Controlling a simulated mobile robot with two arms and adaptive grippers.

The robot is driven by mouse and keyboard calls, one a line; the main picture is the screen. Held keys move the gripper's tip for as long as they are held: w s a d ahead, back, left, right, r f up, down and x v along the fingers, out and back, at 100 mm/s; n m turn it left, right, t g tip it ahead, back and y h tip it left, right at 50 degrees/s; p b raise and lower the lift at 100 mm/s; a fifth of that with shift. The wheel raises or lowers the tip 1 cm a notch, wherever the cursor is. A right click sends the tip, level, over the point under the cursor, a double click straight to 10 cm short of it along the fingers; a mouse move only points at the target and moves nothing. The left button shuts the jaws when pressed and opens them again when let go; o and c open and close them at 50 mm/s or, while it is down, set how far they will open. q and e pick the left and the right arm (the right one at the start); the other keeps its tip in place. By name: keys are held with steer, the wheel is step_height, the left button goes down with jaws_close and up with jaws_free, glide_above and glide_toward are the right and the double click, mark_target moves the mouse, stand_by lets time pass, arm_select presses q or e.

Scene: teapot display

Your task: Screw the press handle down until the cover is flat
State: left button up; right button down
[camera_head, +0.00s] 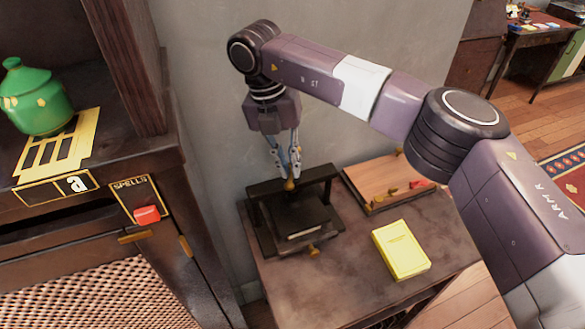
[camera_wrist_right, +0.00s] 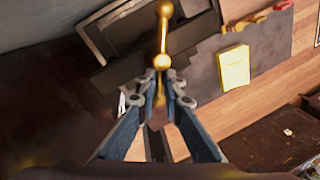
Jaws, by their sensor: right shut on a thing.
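The black press (camera_head: 263,240) stands on the dark table, with an upright frame and a crossbar at its back. Its brass handle (camera_head: 290,185) sits at the top of the crossbar; in the right wrist view the handle (camera_wrist_right: 164,35) is a bar with round knobs. My right gripper (camera_head: 288,168) comes down from above and is shut on the handle; its fingertips (camera_wrist_right: 162,82) close around the brass bar. The dark cover (camera_head: 298,212) lies under the crossbar, with a pale edge at its front. I cannot tell whether it is flat. My left gripper is out of view.
A yellow book (camera_head: 401,250) lies right of the press. Behind it is a wooden board (camera_head: 380,178) with small coloured pieces. A cabinet with a green teapot (camera_head: 36,98) and a "SPELLS" plaque (camera_head: 133,194) stands at left. The wall is close behind the press.

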steer(key=m, duration=0.3)
steer(key=w+a+m, duration=0.1)
steer(key=shift+r+m+g, duration=0.2)
steer(key=shift+m+g, duration=0.1)
steer(key=m, duration=0.3)
steer(key=m+y+p, duration=0.1)
steer(key=m, duration=0.1)
steer(key=shift+w+a+r+m+g, duration=0.1)
steer(key=shift+w+m+g, duration=0.2)
steer(key=shift+w+g, duration=0.1)
steer(key=c, duration=2.3)
jaws_free()
steer(key=shift+f, duration=0.2)
steer(key=shift+o, duration=1.4)
steer(key=shift+w+f, duration=0.1)
steer(key=shift+f, duration=0.05)
steer(key=shift+r, duration=0.25)
step_height(320, 180, up, 10)
steer(key=shift+f, duration=0.2)
